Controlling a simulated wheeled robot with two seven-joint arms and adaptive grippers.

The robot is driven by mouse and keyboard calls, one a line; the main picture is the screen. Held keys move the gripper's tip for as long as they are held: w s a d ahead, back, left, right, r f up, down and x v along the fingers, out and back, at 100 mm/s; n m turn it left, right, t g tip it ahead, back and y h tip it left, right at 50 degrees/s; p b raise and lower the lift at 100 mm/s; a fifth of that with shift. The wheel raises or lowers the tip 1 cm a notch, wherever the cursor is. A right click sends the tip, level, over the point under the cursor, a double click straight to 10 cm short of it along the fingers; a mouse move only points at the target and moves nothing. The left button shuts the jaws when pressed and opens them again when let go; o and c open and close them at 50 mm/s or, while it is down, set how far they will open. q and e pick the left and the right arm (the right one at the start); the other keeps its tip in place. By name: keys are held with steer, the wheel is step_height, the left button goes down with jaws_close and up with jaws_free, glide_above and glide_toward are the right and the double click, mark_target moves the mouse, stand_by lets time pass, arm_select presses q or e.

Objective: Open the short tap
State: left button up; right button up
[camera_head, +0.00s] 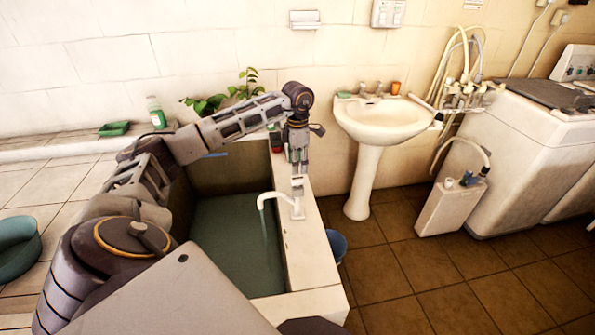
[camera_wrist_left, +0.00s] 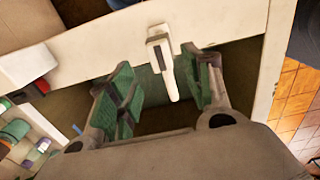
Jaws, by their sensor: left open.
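The short white tap (camera_head: 298,205) stands on the right-hand rim of the water-filled basin (camera_head: 322,262), with its curved spout pointing left over the water. A faint pale streak hangs below the spout, looking like running water. My left gripper (camera_head: 298,168) points down just above and behind the tap's top. In the left wrist view, the open green-padded fingers (camera_wrist_left: 160,80) lie on either side of the tap (camera_wrist_left: 158,50), with nothing held between them. Whether a finger touches the tap cannot be told. My right gripper is out of view.
Dark and red items (camera_head: 276,143) stand on the basin's back corner near my gripper. A plant (camera_head: 205,105) is behind the basin. A pedestal sink (camera_head: 385,120) stands to the right, and a blue bucket (camera_head: 337,243) is beside the basin.

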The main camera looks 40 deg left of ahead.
mark_target(297, 178)
arm_select(q)
steer(key=shift+r, duration=2.9)
